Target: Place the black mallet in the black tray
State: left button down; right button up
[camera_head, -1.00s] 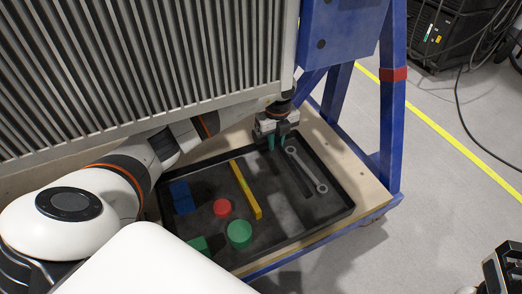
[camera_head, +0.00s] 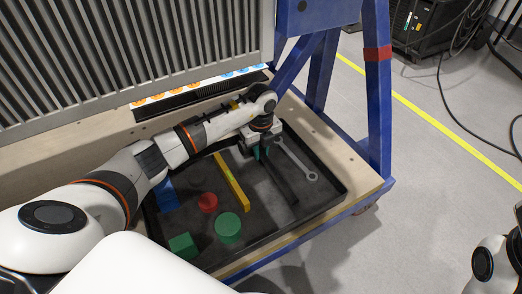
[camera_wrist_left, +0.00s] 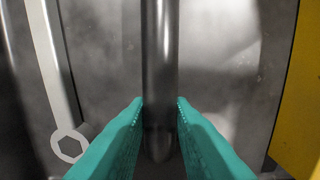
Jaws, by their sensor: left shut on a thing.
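The black mallet (camera_head: 281,182) shows as a long dark bar over the right half of the black tray (camera_head: 262,203). In the left wrist view it is a dark, shiny round rod (camera_wrist_left: 159,60) between the teal fingers. My left gripper (camera_head: 263,153) is above the back right part of the tray, shut on the rod (camera_wrist_left: 160,105). The mallet's far end is out of the wrist view, and I cannot tell whether it touches the tray floor. My right gripper is not in view.
In the tray are a wrench (camera_head: 297,159) right of the mallet, a yellow bar (camera_head: 232,182), a red disc (camera_head: 208,202), a green disc (camera_head: 228,227), a green block (camera_head: 183,246) and a blue block (camera_head: 167,195). A ribbed panel (camera_head: 120,60) rises behind.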

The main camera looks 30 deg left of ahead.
pick_arm(q)
jog(key=c, duration=1.3)
grip_release()
